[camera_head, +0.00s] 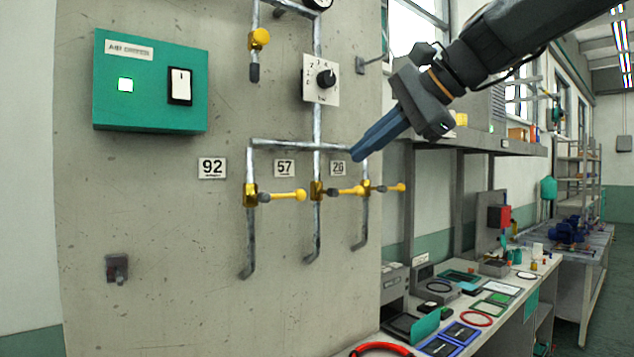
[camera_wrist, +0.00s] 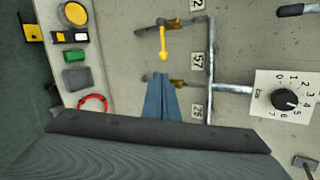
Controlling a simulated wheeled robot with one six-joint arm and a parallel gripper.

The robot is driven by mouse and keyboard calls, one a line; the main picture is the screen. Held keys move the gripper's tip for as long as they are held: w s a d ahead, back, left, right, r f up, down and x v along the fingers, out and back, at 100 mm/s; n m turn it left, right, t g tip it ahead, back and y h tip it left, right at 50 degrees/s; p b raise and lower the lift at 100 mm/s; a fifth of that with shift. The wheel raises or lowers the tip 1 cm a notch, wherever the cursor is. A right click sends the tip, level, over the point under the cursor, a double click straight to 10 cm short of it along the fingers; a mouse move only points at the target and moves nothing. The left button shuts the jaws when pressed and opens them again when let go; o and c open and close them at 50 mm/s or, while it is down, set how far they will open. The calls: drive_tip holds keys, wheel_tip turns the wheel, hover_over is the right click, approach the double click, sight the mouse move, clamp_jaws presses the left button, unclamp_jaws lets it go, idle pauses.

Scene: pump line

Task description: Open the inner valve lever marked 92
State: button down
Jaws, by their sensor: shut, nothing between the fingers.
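The plate marked 92 (camera_head: 212,168) is on the grey wall panel, just left of the leftmost of three pipe valves. That valve's yellow lever (camera_head: 285,196) points right, crosswise to its upright pipe; it also shows in the wrist view (camera_wrist: 162,42), above my fingertips. My gripper (camera_head: 360,154) is shut and empty, in front of the panel, up and to the right of the 92 lever and apart from it. In the wrist view my blue fingers (camera_wrist: 161,80) partly cover the valve beside the 57 plate (camera_wrist: 197,61).
The lever beside the 57 plate (camera_head: 344,190) and the rightmost lever (camera_head: 390,187) also point right, close together. A pressure dial (camera_head: 322,80) and a green switch box (camera_head: 150,82) are on the panel. A cluttered bench (camera_head: 470,335) stands at lower right.

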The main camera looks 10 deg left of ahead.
drive_tip(key=p, duration=0.4)
approach(304, 193)
drive_tip(key=x, duration=0.6)
drive_tip(key=shift+w+a+f, duration=0.1)
drive_tip(key=shift+w, duration=0.1)
drive_tip(key=shift+f, duration=0.1)
